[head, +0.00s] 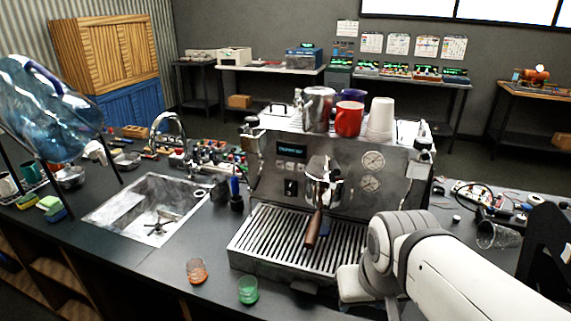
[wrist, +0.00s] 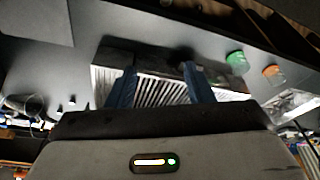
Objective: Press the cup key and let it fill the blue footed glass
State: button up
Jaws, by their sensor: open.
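The steel espresso machine (head: 330,165) stands on the dark counter, with a lit display (head: 290,149) and a small black-and-white panel (head: 291,187) on its front. I cannot tell which part is the cup key. A portafilter with a brown handle (head: 314,229) sits at its middle, above the slatted drip tray (head: 262,232).
An orange glass (head: 196,271) and a green glass (head: 248,290) stand on the counter's front left. A sink (head: 145,210) lies left of the machine. A red mug (head: 348,119) and white cups (head: 380,120) stand on top. A clear glass (head: 492,235) lies tipped at right.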

grip_shut()
dwell(1.4)
